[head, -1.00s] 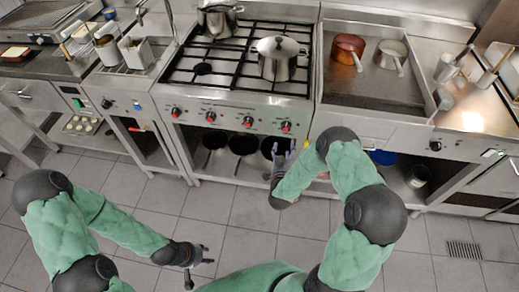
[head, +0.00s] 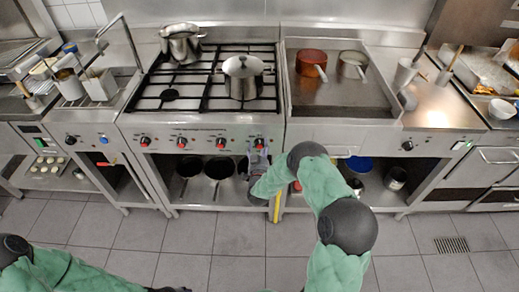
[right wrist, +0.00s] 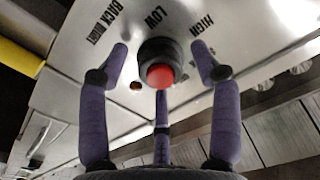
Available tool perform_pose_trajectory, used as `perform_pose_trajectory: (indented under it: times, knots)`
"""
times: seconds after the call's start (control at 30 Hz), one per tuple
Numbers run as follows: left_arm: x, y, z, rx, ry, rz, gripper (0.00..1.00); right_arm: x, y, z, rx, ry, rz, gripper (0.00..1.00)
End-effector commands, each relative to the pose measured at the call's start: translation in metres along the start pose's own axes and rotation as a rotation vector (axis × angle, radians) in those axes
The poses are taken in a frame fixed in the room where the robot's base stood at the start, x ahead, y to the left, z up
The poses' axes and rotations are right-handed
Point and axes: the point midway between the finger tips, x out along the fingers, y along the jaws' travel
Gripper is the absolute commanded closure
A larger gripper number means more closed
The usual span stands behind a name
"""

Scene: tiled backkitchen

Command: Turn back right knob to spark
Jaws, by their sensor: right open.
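The back right knob (right wrist: 158,65), black with a red front, sits on the steel stove panel in the right wrist view, with BACK RIGHT, LOW and HIGH lettering around it. In the head view it is the rightmost stove knob (head: 259,142), partly behind my right gripper (head: 259,158). My right gripper (right wrist: 160,65) is open, its purple fingers spread to the left and right of the knob, with a third finger below. I see no clear contact with the knob. My left arm is at the bottom left of the head view; its gripper fingers are out of frame.
Other red knobs (head: 181,142) line the stove front. A lidded pot (head: 243,78) and an open pot (head: 181,44) stand on the grates. Pans (head: 219,170) rest on the shelf below. A yellow bar (head: 277,206) is close beside my right gripper.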

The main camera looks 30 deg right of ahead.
Motion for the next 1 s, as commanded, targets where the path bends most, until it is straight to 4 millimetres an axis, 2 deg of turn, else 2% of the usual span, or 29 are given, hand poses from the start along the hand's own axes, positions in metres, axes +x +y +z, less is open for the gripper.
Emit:
perform_pose_trajectory:
  times: [0.33, 0.37, 0.53, 0.57, 1.0]
  knots:
    - [0.0007, -0.0003, 0.0000, 0.000, 0.000, 0.000, 0.60, 0.0043, 0.0000, -0.0004, 0.000, -0.001, 0.000, 0.36]
    - [0.0007, -0.0003, 0.0000, 0.000, 0.000, 0.000, 0.60, 0.0043, 0.0001, -0.0004, 0.000, -0.001, 0.000, 0.42]
    - [0.0008, -0.0003, 0.0000, 0.000, 0.000, 0.000, 0.60, 0.0041, 0.0001, -0.0003, 0.000, -0.001, 0.000, 0.90]
    - [0.0008, -0.0003, 0.0000, 0.000, 0.000, 0.000, 0.60, 0.0041, 0.0000, -0.0002, 0.000, -0.001, 0.000, 0.92]
    - [0.0026, -0.0010, -0.0001, 0.000, 0.000, 0.000, 0.60, 0.0039, 0.0000, 0.0005, -0.081, -0.002, 0.000, 0.92]
